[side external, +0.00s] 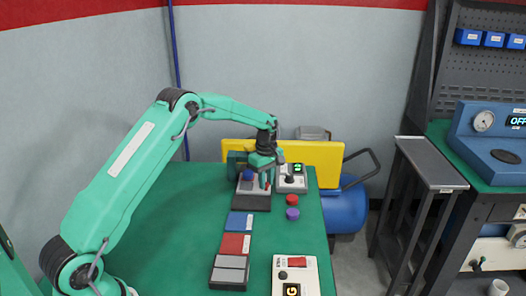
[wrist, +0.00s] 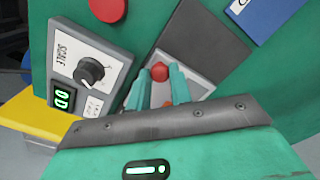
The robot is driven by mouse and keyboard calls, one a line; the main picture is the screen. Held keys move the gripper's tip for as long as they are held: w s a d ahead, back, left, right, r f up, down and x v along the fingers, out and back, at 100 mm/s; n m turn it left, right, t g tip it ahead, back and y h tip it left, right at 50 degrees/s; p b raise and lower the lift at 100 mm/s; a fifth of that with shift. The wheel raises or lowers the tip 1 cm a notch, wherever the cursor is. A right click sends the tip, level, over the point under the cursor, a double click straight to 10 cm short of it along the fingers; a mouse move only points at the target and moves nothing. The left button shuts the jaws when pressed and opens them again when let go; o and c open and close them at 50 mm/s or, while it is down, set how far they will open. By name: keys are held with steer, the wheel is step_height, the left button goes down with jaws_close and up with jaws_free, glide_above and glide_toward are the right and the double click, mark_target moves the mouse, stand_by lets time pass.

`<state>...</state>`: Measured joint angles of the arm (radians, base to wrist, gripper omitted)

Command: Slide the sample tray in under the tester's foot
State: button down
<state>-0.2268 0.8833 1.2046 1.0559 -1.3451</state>
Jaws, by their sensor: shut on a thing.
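My gripper (side external: 266,183) is at the far end of the green table, low over a light grey plate on a dark grey block (side external: 250,203). In the wrist view its two teal fingers (wrist: 160,85) are close together over the light grey plate (wrist: 200,68), beside the dark block (wrist: 207,40). A small red round knob (wrist: 160,72) shows between the fingertips, and the fingers are shut on it. Orange bits show lower down near the fingers. I cannot tell which part is the sample tray or the tester's foot; the fingers and gripper body hide part of the plate.
A grey unit marked SCALE (wrist: 93,68), with a dial, stands close beside my gripper. A red disc (side external: 292,199) and a purple disc (side external: 292,213) lie nearby. Blue (side external: 240,224) and red (side external: 234,245) plates lie nearer. A yellow panel (side external: 325,160) stands behind the table.

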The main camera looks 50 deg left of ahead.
steer(key=shift+w+a+r, duration=0.1)
steer(key=shift+w+a, duration=0.8)
steer(key=shift+w, duration=0.1)
steer(key=c, duration=1.3)
jaws_free()
steer(key=shift+o, duration=0.2)
step_height(320, 180, up, 8)
steer(key=shift+s, duration=0.1)
